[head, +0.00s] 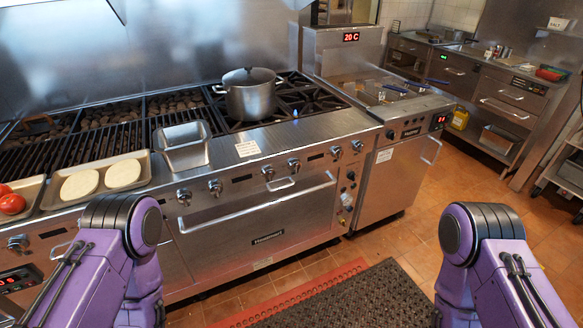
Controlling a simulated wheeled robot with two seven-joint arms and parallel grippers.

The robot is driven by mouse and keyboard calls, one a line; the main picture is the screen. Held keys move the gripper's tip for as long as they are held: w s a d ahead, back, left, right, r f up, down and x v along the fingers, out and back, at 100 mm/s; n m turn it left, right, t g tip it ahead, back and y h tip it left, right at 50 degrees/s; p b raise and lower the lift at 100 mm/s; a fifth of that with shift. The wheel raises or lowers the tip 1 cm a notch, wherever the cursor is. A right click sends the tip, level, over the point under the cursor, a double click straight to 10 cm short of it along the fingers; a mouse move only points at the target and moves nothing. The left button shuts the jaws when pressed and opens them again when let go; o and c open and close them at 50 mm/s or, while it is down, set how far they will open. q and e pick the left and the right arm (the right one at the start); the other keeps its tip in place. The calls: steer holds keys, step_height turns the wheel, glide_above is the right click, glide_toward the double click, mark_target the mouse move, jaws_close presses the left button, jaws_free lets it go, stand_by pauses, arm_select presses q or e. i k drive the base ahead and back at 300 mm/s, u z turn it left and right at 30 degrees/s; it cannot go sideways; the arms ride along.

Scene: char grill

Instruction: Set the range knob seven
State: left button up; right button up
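The steel range has a row of round knobs along its front panel (240,182). One knob (18,242) is at the far left, by the red display. A pair sits left of the middle, a left one (184,196) and a right one (215,187). Another pair, a left one (268,172) and a right one (294,165), is below the pot. Two more, a left one (336,152) and a right one (357,145), are near the right end. Knob numbers and settings are too small to read. Only purple links of both my arms show; neither gripper is visible.
A covered pot (250,98) stands on the burners. A steel pan (184,150) and a tray with two pale round pieces (98,181) sit at the front edge. The oven handle (262,203) sticks out below the knobs. The floor ahead has a dark mat (350,300).

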mark_target(268, 172)
steer(key=z, duration=0.3)
steer(key=i, duration=1)
steer(key=u, duration=0.7)
